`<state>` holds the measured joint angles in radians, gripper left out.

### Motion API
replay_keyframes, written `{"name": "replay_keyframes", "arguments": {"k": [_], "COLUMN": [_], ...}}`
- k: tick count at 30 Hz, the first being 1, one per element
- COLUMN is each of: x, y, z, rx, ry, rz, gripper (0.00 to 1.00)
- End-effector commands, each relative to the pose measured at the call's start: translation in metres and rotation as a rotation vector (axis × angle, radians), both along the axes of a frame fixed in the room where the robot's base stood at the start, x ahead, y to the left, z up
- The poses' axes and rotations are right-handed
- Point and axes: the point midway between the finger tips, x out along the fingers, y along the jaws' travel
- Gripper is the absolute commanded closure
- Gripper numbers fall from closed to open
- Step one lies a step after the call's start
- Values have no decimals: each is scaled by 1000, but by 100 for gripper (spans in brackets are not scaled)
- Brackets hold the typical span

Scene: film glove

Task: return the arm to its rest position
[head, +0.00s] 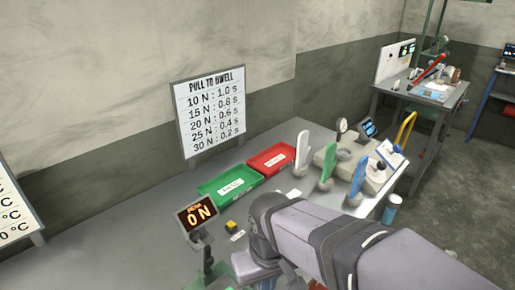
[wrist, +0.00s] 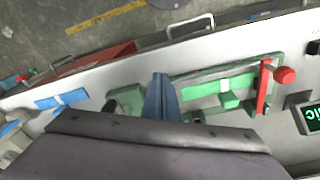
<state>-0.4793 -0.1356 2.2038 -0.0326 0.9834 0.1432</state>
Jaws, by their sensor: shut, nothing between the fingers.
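My arm fills the lower right of the head view and reaches over the bench (head: 110,241). Its fingertips cannot be made out there. In the wrist view my gripper (wrist: 160,96) shows as two blue-grey fingers together, shut with nothing between them. They are over the bench's pale top, beside a green fixture (wrist: 125,101) on the left. A green frame with a red lever (wrist: 263,88) stands to their right. My dark wrist housing covers the bottom of that view.
A green tray (head: 217,195) and a red tray (head: 251,164) lie behind my arm. A display reading 0 N (head: 197,213) stands left of it. Glove-like hand forms (head: 329,162) stand to the right. A wall chart (head: 210,113) stands at the back. The bench's left part is clear.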

Motion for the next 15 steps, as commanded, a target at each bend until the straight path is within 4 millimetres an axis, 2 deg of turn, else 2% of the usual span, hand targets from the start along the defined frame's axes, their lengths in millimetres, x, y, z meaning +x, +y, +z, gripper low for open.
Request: {"name": "replay_keyframes", "arguments": {"k": [1, 6, 10, 15], "x": [-2, -18, -35, -48], "y": [-26, -87, -115, -131], "z": [-12, -47, -65, -76], "rx": [-6, -7, -6, -2], "ry": [19, 60, 80, 93], "rz": [-65, -214, -291, -342], "gripper": [100, 100, 100, 100]}}
